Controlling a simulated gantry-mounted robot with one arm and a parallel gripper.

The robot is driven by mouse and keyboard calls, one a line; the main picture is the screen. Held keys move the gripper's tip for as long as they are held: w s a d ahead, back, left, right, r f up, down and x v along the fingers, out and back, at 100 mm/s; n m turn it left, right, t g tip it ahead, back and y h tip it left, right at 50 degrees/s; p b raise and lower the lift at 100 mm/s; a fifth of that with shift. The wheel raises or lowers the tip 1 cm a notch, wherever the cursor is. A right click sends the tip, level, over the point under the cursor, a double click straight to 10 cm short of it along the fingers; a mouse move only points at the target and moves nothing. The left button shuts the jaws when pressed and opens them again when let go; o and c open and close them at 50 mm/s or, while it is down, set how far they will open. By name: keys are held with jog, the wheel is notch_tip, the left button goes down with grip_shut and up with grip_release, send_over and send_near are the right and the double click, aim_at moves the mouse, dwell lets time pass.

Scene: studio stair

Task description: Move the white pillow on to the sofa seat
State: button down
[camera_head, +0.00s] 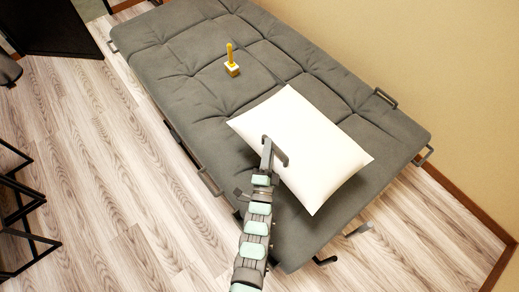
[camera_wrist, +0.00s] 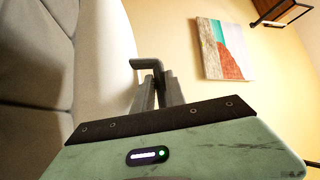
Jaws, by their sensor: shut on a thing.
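The white pillow (camera_head: 312,140) is over the right part of the grey tufted sofa seat (camera_head: 195,100) in the head view. I cannot tell whether it rests fully on the cushions or is held slightly above them. My gripper (camera_head: 275,150) reaches in from below and is shut on the pillow near its lower-left side. In the wrist view my gripper (camera_wrist: 150,78) is beside the pale pillow (camera_wrist: 104,55), with the grey sofa (camera_wrist: 35,55) at the left. The pillow hides part of the grip.
A small golden-handled object with a white base (camera_head: 232,66) stands on the sofa, left of the pillow. Metal brackets (camera_head: 385,98) stick out at the sofa's edges. Wood floor (camera_head: 110,170) is open in front. A picture (camera_wrist: 225,48) hangs on the wall.

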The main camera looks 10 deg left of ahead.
notch_tip(320, 180, down, 16)
jog(key=b, duration=0.6)
jog(key=c, duration=1.4)
grip_release()
jog(key=shift+f, duration=0.1)
jog(key=shift+o, duration=0.2)
jog(key=shift+s+f, duration=0.1)
jog(key=shift+s, duration=0.1)
